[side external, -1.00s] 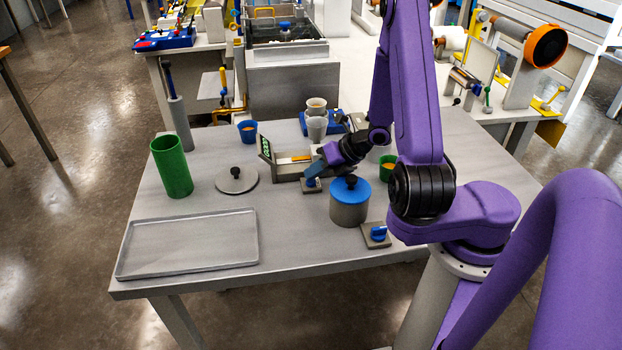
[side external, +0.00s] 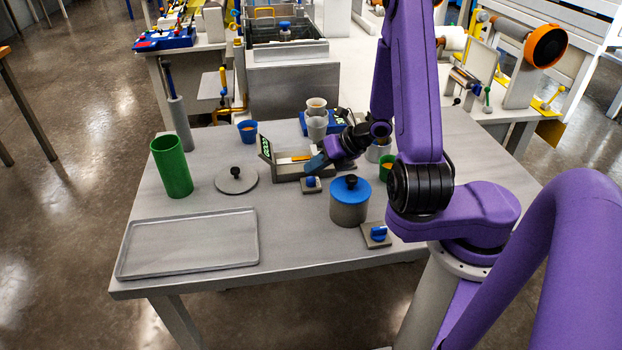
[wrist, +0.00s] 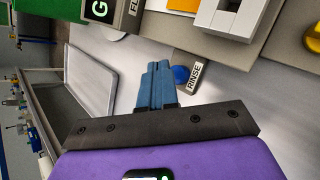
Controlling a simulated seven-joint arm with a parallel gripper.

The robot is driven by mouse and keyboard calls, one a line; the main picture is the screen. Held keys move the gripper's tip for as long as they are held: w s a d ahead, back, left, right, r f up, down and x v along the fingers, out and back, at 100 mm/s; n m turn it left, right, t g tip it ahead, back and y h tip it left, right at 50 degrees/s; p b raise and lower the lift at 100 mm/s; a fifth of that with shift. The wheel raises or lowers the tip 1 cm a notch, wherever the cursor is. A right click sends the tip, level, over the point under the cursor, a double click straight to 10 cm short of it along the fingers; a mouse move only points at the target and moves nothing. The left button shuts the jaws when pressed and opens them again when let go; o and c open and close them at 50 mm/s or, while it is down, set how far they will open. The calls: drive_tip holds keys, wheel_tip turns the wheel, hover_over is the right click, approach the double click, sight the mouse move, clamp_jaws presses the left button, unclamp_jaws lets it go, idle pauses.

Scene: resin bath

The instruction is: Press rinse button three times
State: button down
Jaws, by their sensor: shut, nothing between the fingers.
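The rinse button (wrist: 181,74) is a blue round cap beside a white "RINSE" label (wrist: 194,75) in the wrist view. In the side external view, the blue button on a small grey base (side external: 311,183), just below my fingers, appears to be the same one. My gripper (side external: 314,166) is shut and empty, its blue fingers pointing down and left, slightly above the button and apart from it. In the wrist view the closed fingers (wrist: 157,68) lie just left of the button and hide part of its left side.
A grey station with a lit green display (side external: 265,149) stands behind the button. A blue-lidded pot (side external: 349,205) stands close at the right, with another blue control (side external: 376,235) in front. An empty tray (side external: 188,245) lies at front left.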

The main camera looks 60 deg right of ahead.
sight(313, 178)
drive_tip(key=shift+r, duration=2.5)
idle(0.8)
drive_tip(key=r+m+g+y, duration=0.1)
drive_tip(key=m, duration=0.9)
drive_tip(key=r+m+g+y, duration=0.1)
drive_tip(key=m, duration=0.9)
drive_tip(key=r+m+y, duration=0.1)
drive_tip(key=m+y, duration=0.1)
drive_tip(key=m, duration=0.8)
drive_tip(key=shift+w+d+r+g, duration=0.2)
drive_tip(key=shift+r+g, duration=0.2)
